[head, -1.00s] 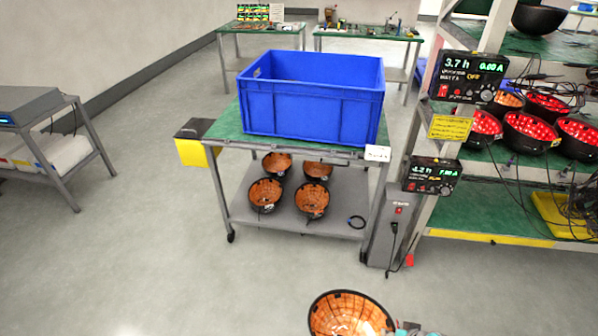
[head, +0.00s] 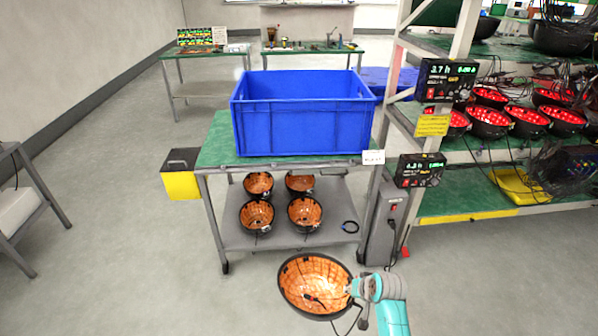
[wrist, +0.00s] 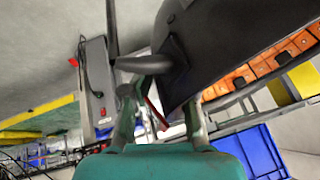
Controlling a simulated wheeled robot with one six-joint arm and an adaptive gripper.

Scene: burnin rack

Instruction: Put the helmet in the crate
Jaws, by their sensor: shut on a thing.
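The helmet (head: 312,284) is a dark shell with an orange lining, its opening facing up, held in front of the cart. My gripper (head: 358,287) is shut on the helmet's right rim. In the wrist view the fingers of my gripper (wrist: 160,115) close on the edge of the helmet's dark shell (wrist: 220,40). The blue crate (head: 300,130) stands on the green top of the cart, beyond and above the helmet. It also shows in the wrist view (wrist: 245,152) at the bottom right. The crate's floor is hidden.
The cart (head: 230,235) holds several orange-lined helmets on its lower shelf. A yellow bin (head: 181,185) hangs at its left. The rack (head: 470,212) with red-lit helmets, cables and power meters stands close on the right. Open floor lies to the left.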

